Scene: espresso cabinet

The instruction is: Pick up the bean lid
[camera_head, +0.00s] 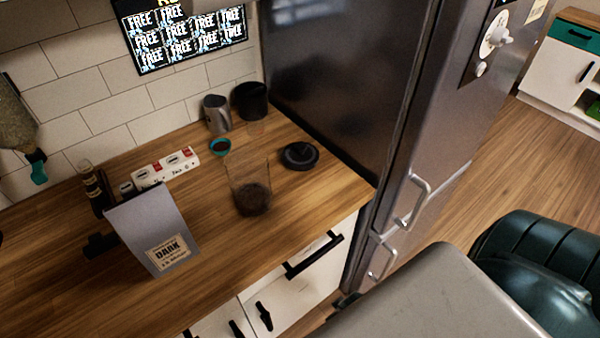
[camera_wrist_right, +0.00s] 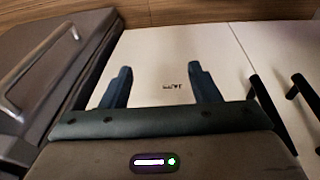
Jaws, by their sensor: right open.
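A round black lid (camera_head: 300,155), which looks like the bean lid, lies flat on the wooden counter near the fridge side. A clear glass container (camera_head: 249,187) with dark beans at its bottom stands open to its left, apart from it. My right gripper (camera_wrist_right: 160,82) shows in the right wrist view, with its two fingers spread and nothing between them. It faces a white cabinet front, and the lid is not in that view. I cannot make out either gripper in the head view.
A bag labelled DARK (camera_head: 155,228) stands left of the container. The fridge (camera_head: 385,110) borders the counter's right. Black handles (camera_wrist_right: 265,103) stick out from the cabinets.

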